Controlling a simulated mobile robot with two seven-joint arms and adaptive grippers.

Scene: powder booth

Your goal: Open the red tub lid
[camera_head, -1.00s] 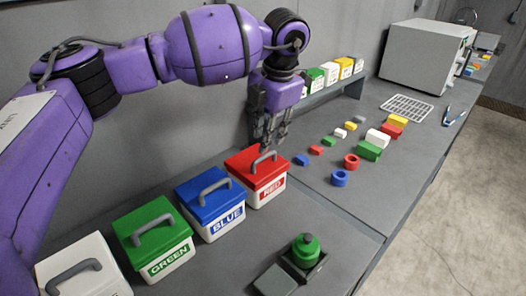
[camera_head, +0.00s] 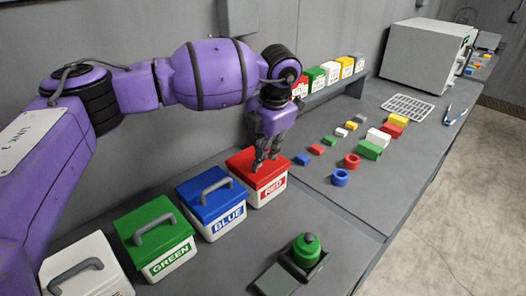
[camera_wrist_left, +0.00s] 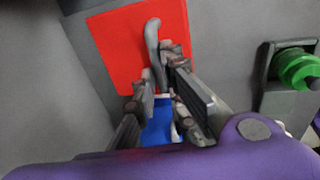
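The red tub (camera_head: 268,196) is white with a flat red lid (camera_head: 240,163) and a RED label, and stands on the bench at the right end of the tub row. The lid looks seated on the tub. My left gripper (camera_head: 266,162) points down at the lid's grey handle, hiding most of it in the head view. In the left wrist view the handle (camera_wrist_left: 152,42) stands up from the red lid (camera_wrist_left: 115,50). There the left gripper (camera_wrist_left: 157,78) has its fingers apart, with the handle's near end close to the fingertips; contact is unclear. My right gripper is out of view.
Blue (camera_head: 212,207), green (camera_head: 155,240) and white (camera_head: 85,268) tubs stand in a row to the left. A green-knobbed fixture (camera_head: 306,250) sits in front. Several coloured blocks lie on the right, and a shelf with small tubs (camera_head: 330,72) runs behind.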

